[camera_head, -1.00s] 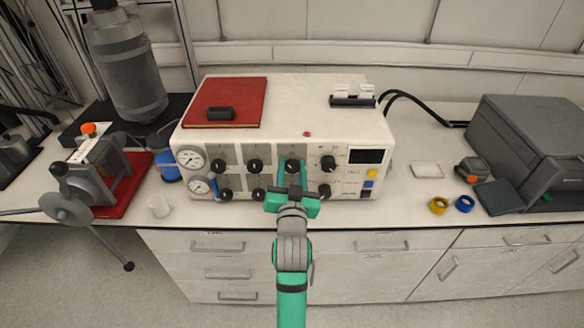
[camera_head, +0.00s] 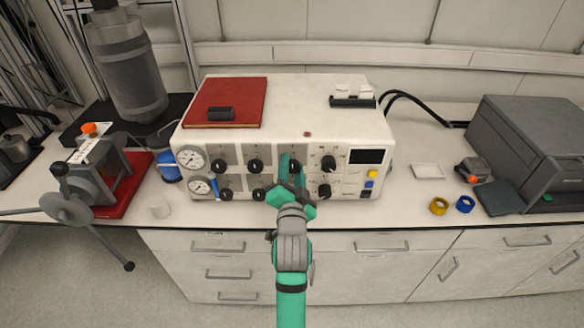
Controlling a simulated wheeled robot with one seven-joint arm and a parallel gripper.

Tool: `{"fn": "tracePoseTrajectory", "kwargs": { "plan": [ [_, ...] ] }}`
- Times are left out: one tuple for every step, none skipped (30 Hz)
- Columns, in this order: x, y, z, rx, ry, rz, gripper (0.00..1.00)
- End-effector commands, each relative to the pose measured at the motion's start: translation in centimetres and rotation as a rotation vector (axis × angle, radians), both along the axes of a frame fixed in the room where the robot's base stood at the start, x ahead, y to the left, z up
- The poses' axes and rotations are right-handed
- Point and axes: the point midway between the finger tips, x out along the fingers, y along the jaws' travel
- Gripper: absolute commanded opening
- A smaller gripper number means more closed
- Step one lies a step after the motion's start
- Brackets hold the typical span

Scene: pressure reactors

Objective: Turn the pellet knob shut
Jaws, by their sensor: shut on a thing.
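The white control box (camera_head: 285,120) stands on the bench with two rows of black knobs on its front panel. My gripper (camera_head: 291,168) reaches the panel from the front, with its teal fingers at the third knob from the left (camera_head: 296,165) in the upper row. It is shut on that knob, which is partly hidden by the fingers. The knob labels are too small to read, so I cannot tell from lettering which is the pellet knob. The lower knob behind my gripper is hidden.
Other black knobs (camera_head: 255,165) sit close on both sides, with two gauges (camera_head: 191,158) at the panel's left. A red book (camera_head: 232,92) lies on the box. A hand-cranked device (camera_head: 105,180) stands left. A grey machine (camera_head: 530,145) and two tape rolls (camera_head: 439,206) are right.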

Motion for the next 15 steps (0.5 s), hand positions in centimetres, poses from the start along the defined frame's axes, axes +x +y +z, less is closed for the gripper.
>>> {"fn": "tracePoseTrajectory", "kwargs": {
  "plan": [
    [0.01, 0.04, 0.21, 0.004, -0.005, 0.001, 0.12],
    [0.01, 0.04, 0.21, 0.005, -0.005, 0.001, 0.12],
    [0.01, 0.03, 0.21, 0.006, -0.005, 0.001, 0.12],
    [0.01, 0.03, 0.21, 0.006, -0.005, 0.001, 0.12],
    [0.01, 0.02, 0.22, 0.006, -0.005, 0.001, 0.12],
    [0.01, 0.0, 0.22, 0.006, -0.005, 0.001, 0.12],
    [0.01, 0.0, 0.22, 0.006, -0.005, 0.001, 0.12],
    [0.01, 0.0, 0.23, 0.006, -0.005, 0.001, 0.12],
    [0.01, 0.0, 0.23, 0.006, -0.005, 0.001, 0.12],
    [0.01, -0.01, 0.23, 0.006, -0.006, 0.0, 0.12],
    [0.01, -0.02, 0.23, 0.005, -0.005, -0.001, 0.12],
    [0.01, -0.02, 0.23, 0.005, -0.005, -0.001, 0.39],
    [0.01, -0.03, 0.23, 0.005, -0.005, -0.001, 0.46],
    [0.02, -0.03, 0.21, 0.005, -0.005, -0.001, 0.53],
    [0.02, -0.04, 0.19, 0.005, -0.004, 0.0, 0.53]
  ]
}}
